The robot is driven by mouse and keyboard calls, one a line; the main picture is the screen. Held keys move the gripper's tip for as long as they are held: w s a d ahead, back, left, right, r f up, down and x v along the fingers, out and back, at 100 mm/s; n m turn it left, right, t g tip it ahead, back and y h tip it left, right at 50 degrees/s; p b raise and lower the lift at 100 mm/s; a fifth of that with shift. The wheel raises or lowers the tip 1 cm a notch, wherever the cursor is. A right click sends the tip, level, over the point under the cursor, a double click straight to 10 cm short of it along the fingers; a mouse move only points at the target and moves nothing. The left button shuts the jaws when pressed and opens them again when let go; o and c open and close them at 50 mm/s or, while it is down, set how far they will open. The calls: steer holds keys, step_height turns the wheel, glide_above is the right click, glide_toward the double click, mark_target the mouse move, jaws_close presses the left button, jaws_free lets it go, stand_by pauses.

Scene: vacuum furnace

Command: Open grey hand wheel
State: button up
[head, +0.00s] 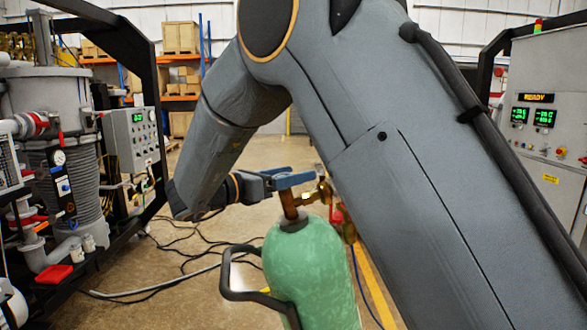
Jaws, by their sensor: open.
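A green gas cylinder (311,275) stands upright at the lower middle, with a brown-and-brass valve (290,206) on its neck. A flat blue-grey piece (296,179) sits at the top of the valve, seen nearly edge-on; it looks like the hand wheel, though its full outline is not clear. My gripper (271,181) reaches in from the left at the height of this piece. Its jaws are open, with the fingertips close to or at the piece's left side; I cannot tell whether they touch.
A black cylinder cart handle (228,277) stands left of the cylinder. The furnace equipment (66,150) is at the left, with a grey control box (132,140). A control cabinet (545,130) reading READY is at the right. Cables (190,262) lie on the floor.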

steer(key=shift+w+d, duration=0.15)
steer(key=shift+d, duration=0.15)
steer(key=c, duration=1)
steer(key=shift+c, duration=0.2)
steer(key=shift+w+t+b, duration=0.1)
steer(key=shift+t+b, duration=0.2)
steer(key=shift+b, duration=0.05)
